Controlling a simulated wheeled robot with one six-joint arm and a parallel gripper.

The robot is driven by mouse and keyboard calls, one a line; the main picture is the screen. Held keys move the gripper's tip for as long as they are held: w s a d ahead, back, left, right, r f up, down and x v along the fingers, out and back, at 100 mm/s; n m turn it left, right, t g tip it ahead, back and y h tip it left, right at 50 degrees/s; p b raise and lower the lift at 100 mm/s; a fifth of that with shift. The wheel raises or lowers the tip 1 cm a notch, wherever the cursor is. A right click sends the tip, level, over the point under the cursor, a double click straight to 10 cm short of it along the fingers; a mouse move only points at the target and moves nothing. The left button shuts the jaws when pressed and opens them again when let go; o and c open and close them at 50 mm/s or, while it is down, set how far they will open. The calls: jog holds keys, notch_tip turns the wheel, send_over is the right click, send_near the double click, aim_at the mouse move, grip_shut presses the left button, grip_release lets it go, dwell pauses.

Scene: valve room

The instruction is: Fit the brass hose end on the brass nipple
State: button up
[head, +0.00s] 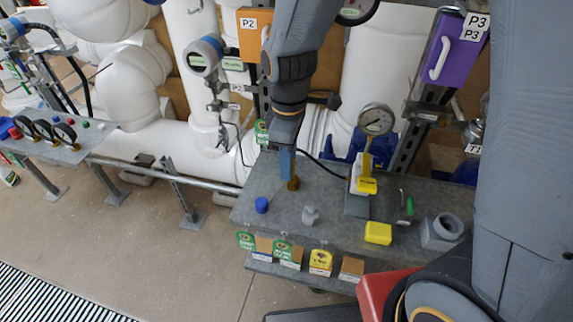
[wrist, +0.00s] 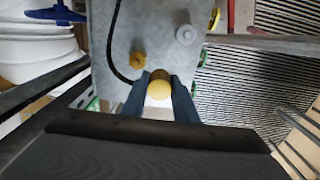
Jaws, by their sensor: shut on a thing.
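My gripper (head: 289,176) points down over the grey bench. In the wrist view its fingers (wrist: 160,96) are shut on the brass hose end (wrist: 159,89), which shows a round yellow face. A black hose (wrist: 118,45) curves in beside the left finger. The brass nipple (wrist: 137,60) stands on the bench, up and left of the hose end and apart from it in this view. In the head view a brass piece (head: 293,184) shows at the fingertips; I cannot tell which of the two it is. The height between hose end and bench is unclear.
The bench (head: 335,210) also bears a blue cap (head: 261,205), a grey fitting (head: 310,215), a yellow block (head: 378,233) and a grey block (head: 442,232). A pressure gauge (head: 376,120) stands to the right. White pipes are behind; tags hang along the front edge.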

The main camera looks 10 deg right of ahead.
jog(key=w+b, duration=0.1)
jog(key=w+d+f+b, duration=0.1)
jog(key=w, duration=0.1)
jog(key=w+f+b, duration=0.1)
jog(key=w, duration=0.1)
jog(key=shift+d, duration=0.4)
jog(key=shift+s+f+b, duration=0.1)
jog(key=shift+f+b, duration=0.45)
jog(key=shift+f, duration=0.65)
jog(key=shift+f+p, duration=0.35)
jog(key=shift+p, duration=0.15)
dwell(0.8)
jog(key=shift+f, duration=1)
dwell(0.8)
jog(key=o, duration=1)
jog(key=shift+c, duration=0.2)
jog(key=shift+r, duration=0.1)
